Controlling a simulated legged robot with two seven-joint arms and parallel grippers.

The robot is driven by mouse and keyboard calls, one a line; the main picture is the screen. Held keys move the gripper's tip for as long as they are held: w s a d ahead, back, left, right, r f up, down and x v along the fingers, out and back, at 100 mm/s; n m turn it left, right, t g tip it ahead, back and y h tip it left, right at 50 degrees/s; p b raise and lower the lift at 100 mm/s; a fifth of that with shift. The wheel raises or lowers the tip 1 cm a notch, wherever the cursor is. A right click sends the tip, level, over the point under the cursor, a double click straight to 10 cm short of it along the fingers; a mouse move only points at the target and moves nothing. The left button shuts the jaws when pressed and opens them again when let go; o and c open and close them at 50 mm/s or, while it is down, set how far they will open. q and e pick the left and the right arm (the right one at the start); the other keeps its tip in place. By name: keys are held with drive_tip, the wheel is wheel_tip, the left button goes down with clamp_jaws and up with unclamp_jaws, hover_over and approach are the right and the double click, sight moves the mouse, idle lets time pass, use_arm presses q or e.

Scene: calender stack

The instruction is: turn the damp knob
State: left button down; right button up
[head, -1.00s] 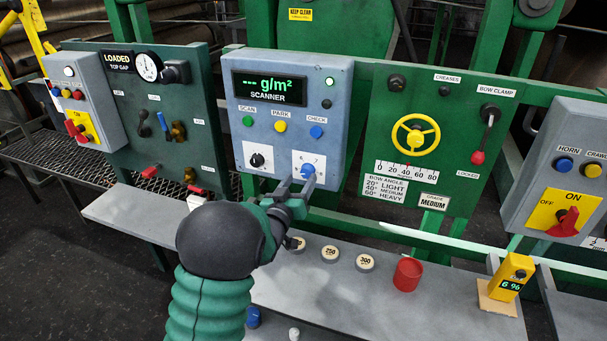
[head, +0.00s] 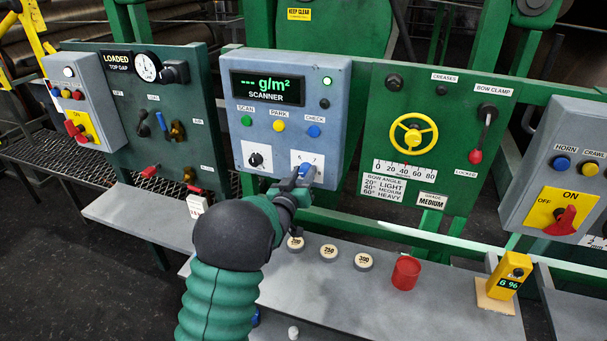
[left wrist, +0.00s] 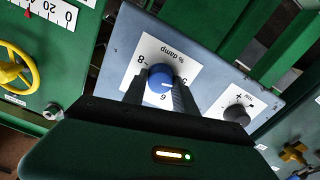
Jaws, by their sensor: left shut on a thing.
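The damp knob (left wrist: 160,76) is blue, with a white mark, on a white plate lettered "% damp" with numbers around it. In the head view the knob (head: 307,171) is at the lower right of the grey-blue scanner panel (head: 240,130), partly hidden by my gripper. My left gripper (head: 302,179) is shut on the knob. In the left wrist view its two dark fingers (left wrist: 161,90) stand on either side of the knob. My right gripper is out of view.
A black knob (head: 257,160) is left of the damp knob. Green, yellow and blue buttons sit above. A shelf (head: 330,305) below carries round discs, a red cup (head: 405,273) and a yellow meter (head: 510,275). A yellow handwheel (head: 414,134) is at the right.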

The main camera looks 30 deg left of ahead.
use_arm(q)
drive_tip(key=shift+f, duration=0.1)
drive_tip(key=m+b, duration=0.2)
drive_tip(key=shift+f+m, duration=0.15)
drive_tip(key=shift+m, duration=0.25)
drive_tip(key=shift+d+f+m+b, duration=0.1)
drive_tip(key=shift+m+b, duration=1.7)
drive_tip(key=shift+m, duration=0.9)
drive_tip(key=shift+d+m+b, duration=0.1)
drive_tip(key=shift+m+b, duration=1.7)
drive_tip(key=shift+m, duration=0.9)
drive_tip(key=c, duration=1.3)
unclamp_jaws()
drive_tip(key=o, duration=0.3)
drive_tip(key=shift+r, duration=0.2)
